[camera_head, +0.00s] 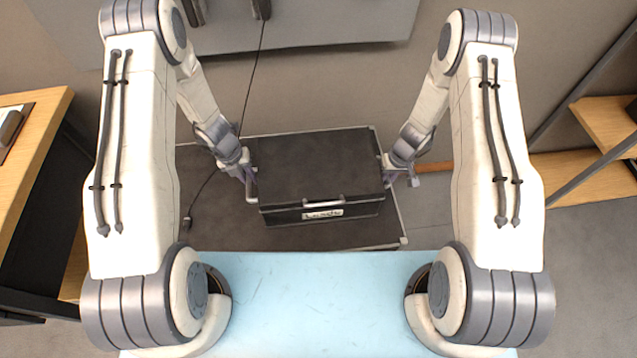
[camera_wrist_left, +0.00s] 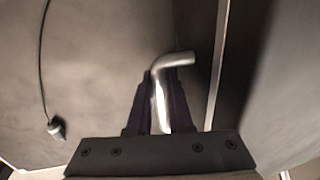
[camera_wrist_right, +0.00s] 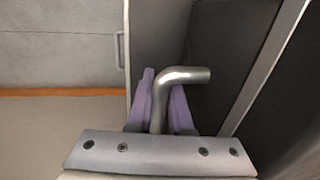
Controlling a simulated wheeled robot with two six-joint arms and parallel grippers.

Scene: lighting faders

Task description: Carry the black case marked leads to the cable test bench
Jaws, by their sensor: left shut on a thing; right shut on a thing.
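The black case (camera_head: 318,165) marked "Leads" on a front label lies level between my two arms in the head view, with a metal handle on each end. My left gripper (camera_head: 249,182) is shut on the left end handle, whose bent silver bar shows between the fingers in the left wrist view (camera_wrist_left: 162,90). My right gripper (camera_head: 390,172) is shut on the right end handle, also seen in the right wrist view (camera_wrist_right: 165,95). The case is over a dark metal-edged top (camera_head: 225,233); I cannot tell whether it touches. I cannot identify the cable test bench.
A pale blue surface (camera_head: 318,290) is at the near side, between my arms. A wooden-topped desk (camera_head: 38,140) stands at left and wooden shelving (camera_head: 575,178) at right. A black cable (camera_head: 252,85) hangs down behind the left gripper, its plug end on the dark top.

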